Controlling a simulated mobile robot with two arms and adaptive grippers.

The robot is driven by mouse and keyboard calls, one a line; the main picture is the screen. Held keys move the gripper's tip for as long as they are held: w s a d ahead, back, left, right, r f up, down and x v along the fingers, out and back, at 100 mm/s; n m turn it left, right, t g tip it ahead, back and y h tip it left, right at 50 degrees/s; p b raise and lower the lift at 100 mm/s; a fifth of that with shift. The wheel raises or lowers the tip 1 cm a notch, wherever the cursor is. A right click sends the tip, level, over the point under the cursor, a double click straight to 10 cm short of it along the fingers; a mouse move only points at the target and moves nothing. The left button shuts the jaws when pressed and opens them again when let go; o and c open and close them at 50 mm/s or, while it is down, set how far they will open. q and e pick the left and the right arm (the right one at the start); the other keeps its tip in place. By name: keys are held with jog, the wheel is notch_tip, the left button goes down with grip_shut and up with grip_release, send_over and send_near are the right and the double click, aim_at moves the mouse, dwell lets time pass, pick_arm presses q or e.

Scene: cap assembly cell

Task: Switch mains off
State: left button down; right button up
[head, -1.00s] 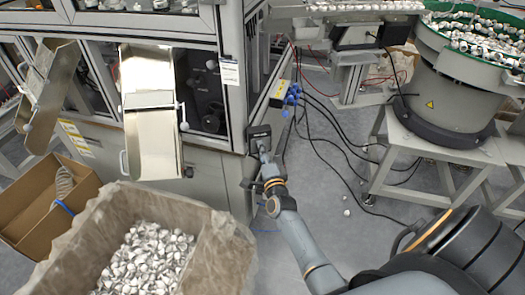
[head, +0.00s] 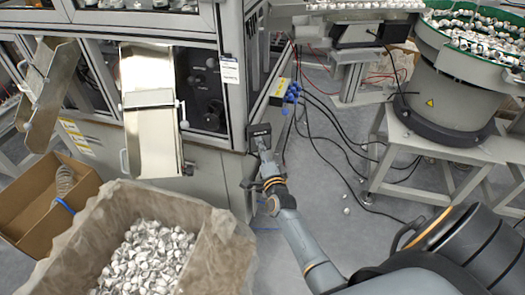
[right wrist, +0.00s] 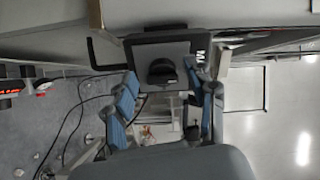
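The mains switch is a dark square box (head: 260,131) on the corner post of the machine in the head view. In the right wrist view the mains switch box (right wrist: 178,50) carries a black rotary knob (right wrist: 162,71), near the middle of the picture. My right gripper (head: 265,156) is right at the switch in the head view and hides part of it. In the right wrist view the right gripper (right wrist: 162,78) is open, its blue-padded fingers spread to either side of the knob. I cannot tell whether they touch it. My left gripper is not in view.
A lined bin (head: 222,262) of white caps stands at the lower left, beside a cardboard box (head: 30,230). A metal chute (head: 152,150) hangs on the machine. Black cables (head: 335,165) run over the floor right of the switch. A bowl feeder (head: 445,100) stands at the right.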

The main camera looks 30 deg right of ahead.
jog(key=v, duration=1.2)
jog(key=shift+r, duration=0.1)
jog(key=s+a+f+n+g+y, duration=0.2)
jog(key=s+a+f+n, duration=0.2)
jog(key=f, duration=0.5)
jog(key=s+a+f+n+g+y, duration=0.2)
jog(key=s+a+f+n, duration=0.1)
jog(key=f, duration=0.6)
jog(key=s+a+f+n+g+y, duration=0.2)
jog(key=s+a+f+n+g, duration=0.15)
jog(key=f, duration=0.55)
jog(key=s+f+n+g, duration=0.2)
jog(key=s+f, duration=0.3)
jog(key=s, duration=0.5)
jog(key=s+f+n+g, duration=0.3)
jog(key=s+f+n, duration=0.2)
jog(key=s, duration=0.5)
jog(key=s+f+n+g, duration=0.3)
jog(key=s+f, duration=0.3)
jog(key=s, duration=0.4)
jog(key=shift+s+d+f+n, duration=0.25)
jog(key=shift+s+d+n, duration=0.15)
jog(key=shift+n, duration=0.25)
jog(key=shift+g, duration=0.25)
